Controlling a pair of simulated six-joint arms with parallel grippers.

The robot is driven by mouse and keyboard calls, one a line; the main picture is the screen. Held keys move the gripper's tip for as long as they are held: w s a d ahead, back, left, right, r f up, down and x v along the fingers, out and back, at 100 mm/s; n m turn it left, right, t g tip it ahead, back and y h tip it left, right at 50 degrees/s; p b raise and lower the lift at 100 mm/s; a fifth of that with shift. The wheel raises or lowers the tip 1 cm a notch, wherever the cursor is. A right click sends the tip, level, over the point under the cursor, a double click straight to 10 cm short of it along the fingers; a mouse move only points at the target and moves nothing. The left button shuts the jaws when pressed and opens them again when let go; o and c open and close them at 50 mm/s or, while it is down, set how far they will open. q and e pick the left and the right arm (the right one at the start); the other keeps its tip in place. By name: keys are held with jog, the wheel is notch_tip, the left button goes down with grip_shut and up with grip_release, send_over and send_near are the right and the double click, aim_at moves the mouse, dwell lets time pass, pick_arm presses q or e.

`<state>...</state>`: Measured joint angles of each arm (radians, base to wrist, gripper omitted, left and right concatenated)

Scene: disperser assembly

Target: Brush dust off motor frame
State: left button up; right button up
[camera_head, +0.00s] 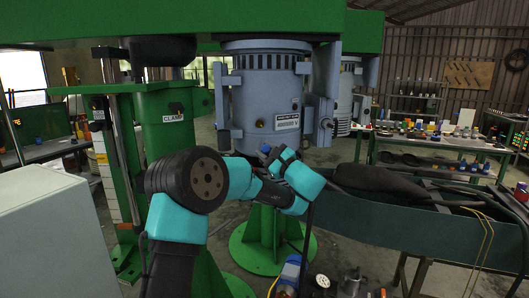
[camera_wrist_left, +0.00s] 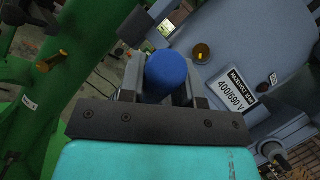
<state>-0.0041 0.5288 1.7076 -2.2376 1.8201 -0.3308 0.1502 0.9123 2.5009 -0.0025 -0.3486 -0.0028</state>
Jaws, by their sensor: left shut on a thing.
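The motor frame (camera_head: 265,95) is a blue-grey, finned housing with a white label, hanging upright under the green machine head. It fills the upper right of the left wrist view (camera_wrist_left: 222,65), where its plate reads 400/690 V. My left gripper (camera_head: 267,152) is just below and in front of the motor's lower edge. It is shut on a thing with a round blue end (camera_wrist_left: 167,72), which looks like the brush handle. The bristles are hidden, and I cannot tell whether they touch the frame. My right gripper is not in view.
A green column (camera_head: 168,130) labelled CLAMP stands left of the motor. A dark green bench (camera_head: 420,228) with black items and yellow cables is at the right. A grey box (camera_head: 50,235) fills the lower left. A round green base (camera_head: 262,250) stands on the floor below.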

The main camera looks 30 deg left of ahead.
pick_arm(q)
jog(key=shift+w+a, duration=0.85)
jog(key=shift+w, duration=0.3)
jog(key=shift+w+a, duration=0.85)
jog(key=shift+w, duration=0.3)
jog(key=shift+w+a, duration=0.55)
jog(key=shift+w, duration=0.2)
jog(key=shift+o, duration=0.2)
jog(key=shift+w+d, duration=0.5)
jog(key=shift+d, duration=0.3)
jog(key=shift+w+d, duration=0.5)
jog(key=shift+d, duration=0.3)
jog(key=shift+w+d, duration=0.1)
jog(key=shift+w+d, duration=0.45)
jog(key=shift+d, duration=0.2)
grip_shut()
jog(key=shift+w+d, duration=0.5)
jog(key=shift+d, duration=0.35)
